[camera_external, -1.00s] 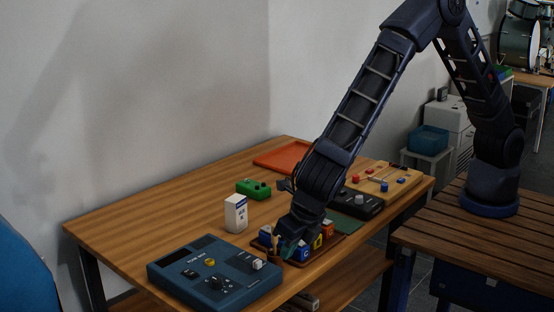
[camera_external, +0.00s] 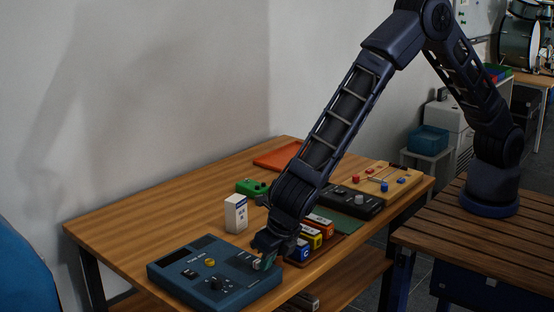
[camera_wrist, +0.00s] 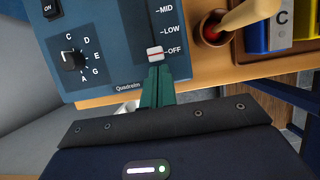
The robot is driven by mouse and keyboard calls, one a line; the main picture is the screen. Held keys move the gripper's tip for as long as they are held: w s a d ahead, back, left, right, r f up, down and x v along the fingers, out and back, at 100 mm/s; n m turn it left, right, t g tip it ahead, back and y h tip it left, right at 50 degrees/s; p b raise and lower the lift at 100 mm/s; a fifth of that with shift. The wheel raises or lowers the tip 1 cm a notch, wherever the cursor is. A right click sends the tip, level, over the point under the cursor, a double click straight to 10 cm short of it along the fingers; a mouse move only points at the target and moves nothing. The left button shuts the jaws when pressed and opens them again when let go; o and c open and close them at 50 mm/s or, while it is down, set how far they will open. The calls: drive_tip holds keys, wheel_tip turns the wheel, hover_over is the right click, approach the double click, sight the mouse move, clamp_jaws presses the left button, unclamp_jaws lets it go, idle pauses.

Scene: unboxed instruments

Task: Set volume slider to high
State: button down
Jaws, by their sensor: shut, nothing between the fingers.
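The blue instrument box (camera_external: 190,272) stands at the near left end of the wooden table. In the wrist view its panel (camera_wrist: 110,40) carries a white slider knob (camera_wrist: 155,53) with a red line, level with the OFF mark. LOW and MID marks lie above it; the top of the scale is out of frame. My gripper (camera_wrist: 157,75) is shut and empty. Its green fingertips are just below the knob, touching or nearly so; I cannot tell which.
A dial (camera_wrist: 73,58) with letters and an ON switch (camera_wrist: 50,8) share the panel. A white carton (camera_external: 236,213) stands behind.

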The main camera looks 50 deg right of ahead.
sight(240, 259)
drive_tip(key=shift+w, duration=0.15)
drive_tip(key=w, duration=0.8)
drive_tip(key=shift+s, duration=0.15)
drive_tip(key=shift+s, duration=0.3)
drive_tip(key=s, duration=0.2)
drive_tip(key=s+r, duration=0.1)
drive_tip(key=shift+s, duration=0.35)
drive_tip(key=v, duration=0.9)
